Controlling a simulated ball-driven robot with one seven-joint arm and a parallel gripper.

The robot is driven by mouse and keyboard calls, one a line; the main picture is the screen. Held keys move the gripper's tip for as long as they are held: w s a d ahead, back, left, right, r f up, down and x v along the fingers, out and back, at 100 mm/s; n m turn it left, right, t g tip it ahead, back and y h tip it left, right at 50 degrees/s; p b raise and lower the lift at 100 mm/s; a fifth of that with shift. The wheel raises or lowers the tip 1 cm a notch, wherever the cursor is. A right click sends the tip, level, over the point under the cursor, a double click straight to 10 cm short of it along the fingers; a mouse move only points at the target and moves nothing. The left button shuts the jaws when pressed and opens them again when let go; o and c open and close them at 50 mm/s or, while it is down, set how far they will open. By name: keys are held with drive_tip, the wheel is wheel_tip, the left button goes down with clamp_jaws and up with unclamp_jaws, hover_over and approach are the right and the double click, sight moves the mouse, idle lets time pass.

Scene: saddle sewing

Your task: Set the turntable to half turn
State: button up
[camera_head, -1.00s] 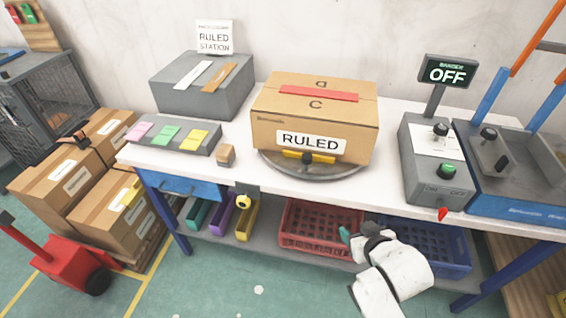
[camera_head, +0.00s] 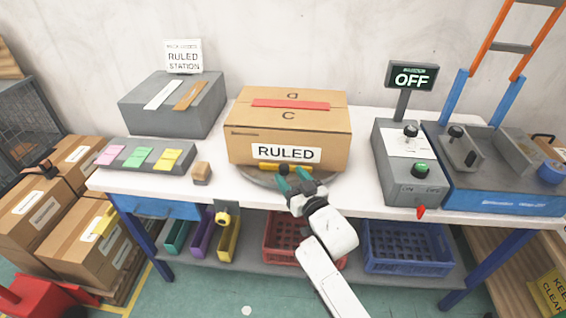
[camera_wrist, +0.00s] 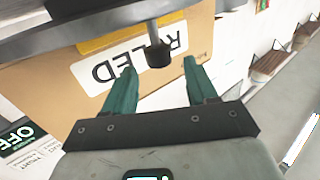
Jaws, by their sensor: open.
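The turntable (camera_head: 243,174) is a grey round plate on the white bench, with a cardboard box (camera_head: 240,146) on it. The box has a "RULED" label facing me and a red strip on top. A yellow bar (camera_head: 268,167) with a dark knob (camera_head: 284,169) sits at the turntable's front edge, below the label. My gripper (camera_head: 292,179) is at this front edge, just by the knob. In the wrist view, my gripper (camera_wrist: 160,72) has its green fingers apart, with the dark knob (camera_wrist: 160,57) between or just beyond the tips. I cannot tell whether they touch.
A grey control box (camera_head: 405,165) with knobs and an "OFF" display (camera_head: 411,76) stands to the right. A colored-card tray (camera_head: 140,155) and a small wooden block (camera_head: 201,172) lie to the left.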

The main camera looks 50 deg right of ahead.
sight(287, 172)
drive_tip(key=shift+x, duration=1.15)
drive_tip(key=shift+w+d+f, duration=0.15)
drive_tip(key=shift+w+d, duration=0.05)
drive_tip(key=shift+w, duration=0.15)
drive_tip(key=shift+x, duration=0.9)
drive_tip(key=shift+a, duration=0.1)
clamp_jaws()
